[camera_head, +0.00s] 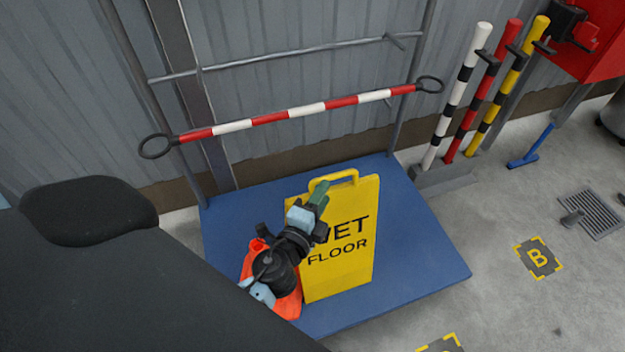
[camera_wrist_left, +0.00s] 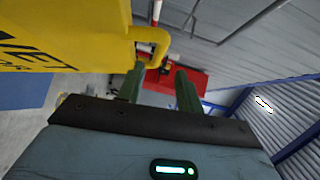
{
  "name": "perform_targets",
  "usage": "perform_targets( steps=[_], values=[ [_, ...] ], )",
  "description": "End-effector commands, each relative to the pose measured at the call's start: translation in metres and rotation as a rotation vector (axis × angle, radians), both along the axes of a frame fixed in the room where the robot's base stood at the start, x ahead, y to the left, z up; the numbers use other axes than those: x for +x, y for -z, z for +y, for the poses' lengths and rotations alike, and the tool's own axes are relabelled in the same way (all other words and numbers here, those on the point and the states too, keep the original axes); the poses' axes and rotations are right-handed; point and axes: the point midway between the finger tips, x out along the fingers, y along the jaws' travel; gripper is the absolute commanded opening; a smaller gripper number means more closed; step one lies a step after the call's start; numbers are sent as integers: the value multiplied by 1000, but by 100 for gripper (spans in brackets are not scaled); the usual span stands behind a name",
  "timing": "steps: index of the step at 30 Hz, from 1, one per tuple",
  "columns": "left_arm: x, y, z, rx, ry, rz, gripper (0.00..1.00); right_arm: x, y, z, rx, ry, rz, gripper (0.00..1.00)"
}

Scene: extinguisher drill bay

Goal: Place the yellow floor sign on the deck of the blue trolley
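The yellow floor sign (camera_head: 342,273), with black "WET FLOOR" lettering, appears upright over the blue trolley deck (camera_head: 420,262), its lower edge seeming to rest there. Its handle loop (camera_head: 333,178) is at the top. My left gripper (camera_head: 318,194) is in front of the sign's upper left part, close to the handle. In the left wrist view, the green fingers (camera_wrist_left: 158,88) stand apart with nothing gripped between them. The sign (camera_wrist_left: 75,32) fills the upper left there, and its handle (camera_wrist_left: 156,45) shows just beyond the fingertips. My right gripper is not in view.
An orange object (camera_head: 287,304), partly hidden by my left wrist, seems to lie on the deck beside the sign. A red-white bar (camera_head: 305,107) crosses the trolley's back frame. Striped posts (camera_head: 460,95) stand at right. The deck's right part is clear.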

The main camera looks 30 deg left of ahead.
Motion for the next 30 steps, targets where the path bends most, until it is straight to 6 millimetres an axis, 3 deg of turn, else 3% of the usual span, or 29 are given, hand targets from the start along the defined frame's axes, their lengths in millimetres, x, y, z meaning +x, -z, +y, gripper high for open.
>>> perform_targets(
  steps=[3, 9, 26, 30],
  values=[
    [-21, 1, -2, -1, 0, 3, 36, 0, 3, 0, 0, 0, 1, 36],
    [-41, -1, -5, -1, 0, 1, 36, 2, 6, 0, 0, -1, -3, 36],
    [-46, -2, -5, -3, 0, 2, 36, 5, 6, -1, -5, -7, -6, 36],
    [-62, 13, -2, -77, -8, 44, 36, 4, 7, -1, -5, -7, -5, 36]
  ],
)
